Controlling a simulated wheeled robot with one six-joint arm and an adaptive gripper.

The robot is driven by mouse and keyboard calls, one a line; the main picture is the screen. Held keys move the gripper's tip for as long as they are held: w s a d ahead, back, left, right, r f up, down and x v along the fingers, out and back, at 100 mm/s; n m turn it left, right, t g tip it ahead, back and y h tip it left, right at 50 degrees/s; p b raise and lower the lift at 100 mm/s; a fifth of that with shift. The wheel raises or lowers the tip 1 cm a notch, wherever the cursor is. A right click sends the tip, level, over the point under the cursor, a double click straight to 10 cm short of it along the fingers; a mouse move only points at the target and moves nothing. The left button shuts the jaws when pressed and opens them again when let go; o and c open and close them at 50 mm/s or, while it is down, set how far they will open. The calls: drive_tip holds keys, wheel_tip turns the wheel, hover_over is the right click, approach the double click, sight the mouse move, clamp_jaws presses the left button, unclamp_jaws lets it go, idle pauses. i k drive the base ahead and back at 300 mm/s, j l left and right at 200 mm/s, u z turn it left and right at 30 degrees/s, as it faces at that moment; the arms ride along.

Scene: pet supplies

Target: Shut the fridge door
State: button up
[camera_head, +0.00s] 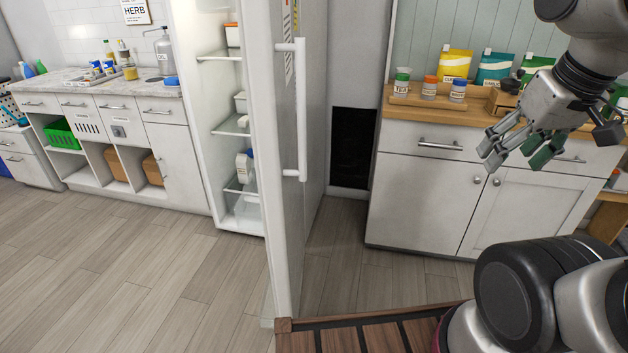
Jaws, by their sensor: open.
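The white fridge (188,70) stands at the centre left with its lit inside and shelves showing. Its door (270,190) is open and swung out towards me, seen nearly edge-on. A white vertical bar handle (301,110) is on the door's right-hand face. My gripper (512,150) is at the upper right, in front of the wooden-topped cabinet. It is open and empty, well to the right of the door and handle, touching neither.
A white cabinet (410,205) with a wooden top carries jars (429,88) and pouches (455,66). A slatted wooden platform (345,338) lies at the bottom, close to the door's lower edge. The grey plank floor (130,270) is clear on the left.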

sight(276, 102)
drive_tip(key=i+l+u, duration=0.1)
drive_tip(key=u, duration=0.15)
drive_tip(key=i+l+u, duration=0.15)
drive_tip(key=u, duration=0.15)
drive_tip(key=i+l+u, duration=0.1)
drive_tip(key=l, duration=0.2)
drive_tip(key=i+l+u, duration=0.25)
drive_tip(key=l, duration=0.35)
drive_tip(key=k+l+z, duration=0.1)
drive_tip(key=k+z, duration=0.15)
drive_tip(key=k, duration=0.2)
